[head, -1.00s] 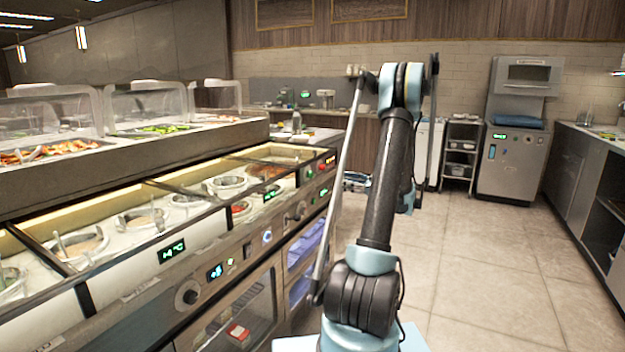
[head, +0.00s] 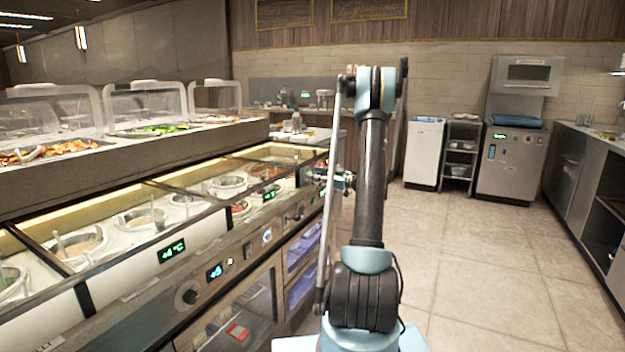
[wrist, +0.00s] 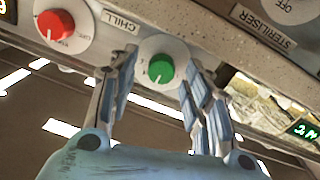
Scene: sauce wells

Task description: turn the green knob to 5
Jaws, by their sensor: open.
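The green knob (wrist: 160,70) sits on a round white dial plate in the wrist view, with a white pointer mark on its face. The dial's numbers are too small and blurred to read. My gripper (wrist: 160,76) is open, with one finger on each side of the knob. The knob shows between the fingertips; I cannot tell whether they touch it. In the head view my gripper (head: 342,182) is at the far right end of the counter front, and the green knob cannot be made out there.
A red knob (wrist: 56,24) is left of the green one, with a CHILL label (wrist: 120,21) between them. A STERILISER label (wrist: 263,26) and a pale dial (wrist: 288,8) are to the right. The sauce counter (head: 150,285) runs along the left. The floor (head: 480,250) at right is clear.

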